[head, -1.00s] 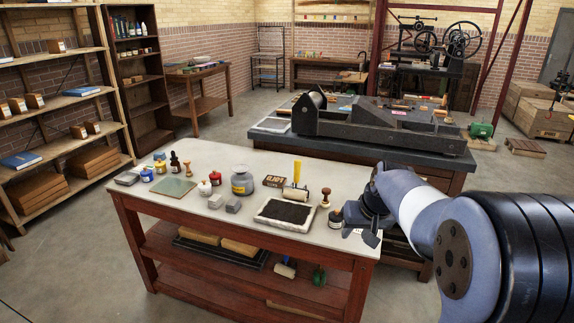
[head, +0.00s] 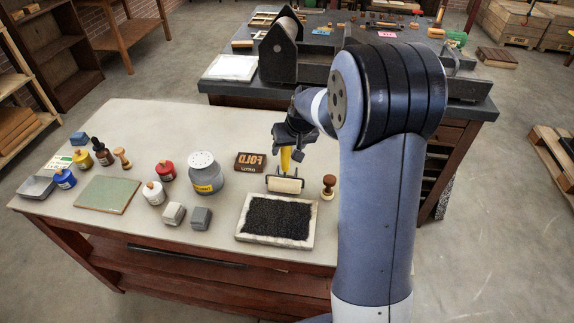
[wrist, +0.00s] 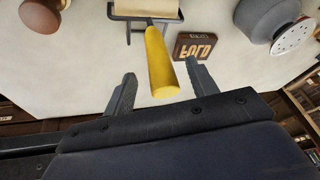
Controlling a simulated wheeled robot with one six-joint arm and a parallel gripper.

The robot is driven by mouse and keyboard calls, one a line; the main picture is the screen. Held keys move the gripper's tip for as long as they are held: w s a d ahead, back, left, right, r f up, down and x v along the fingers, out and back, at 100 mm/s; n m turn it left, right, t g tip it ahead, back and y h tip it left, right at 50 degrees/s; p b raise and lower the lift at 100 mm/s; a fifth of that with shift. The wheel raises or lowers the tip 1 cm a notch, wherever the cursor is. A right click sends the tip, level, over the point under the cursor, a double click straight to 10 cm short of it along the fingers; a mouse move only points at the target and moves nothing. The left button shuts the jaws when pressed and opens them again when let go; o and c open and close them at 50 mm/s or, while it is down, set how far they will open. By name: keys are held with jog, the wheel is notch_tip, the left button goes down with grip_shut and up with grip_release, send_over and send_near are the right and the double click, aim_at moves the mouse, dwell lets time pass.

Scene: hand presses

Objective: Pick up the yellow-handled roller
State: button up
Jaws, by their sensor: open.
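The yellow-handled roller (head: 285,183) stands on the pale table top, behind the black ink slab (head: 277,217). Its cream roller is toward the slab and its yellow handle rises toward my gripper. In the wrist view the yellow handle (wrist: 160,65) points between the two fingers of my gripper (wrist: 158,85). The fingers are open, one on each side of the handle's end, with visible gaps. In the head view my gripper (head: 287,142) is just above and behind the handle, partly covered by my arm. I cannot tell how deep the handle is between the fingers.
A FOLD type block (head: 250,162) lies left of the roller, with a grey shaker jar (head: 205,175) beyond it. A wooden-handled stamp (head: 328,186) stands close on the right. Ink bottles and a green plate (head: 106,195) are farther left.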

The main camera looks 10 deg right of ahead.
jog(key=shift+w+a+f, duration=0.15)
jog(key=shift+w+f, duration=0.4)
jog(key=shift+w, duration=0.1)
jog(key=shift+w+a+f, duration=0.1)
jog(key=shift+w+f, duration=0.15)
jog(key=shift+f, duration=0.1)
jog(key=shift+c, duration=0.3)
jog(key=c, duration=0.9)
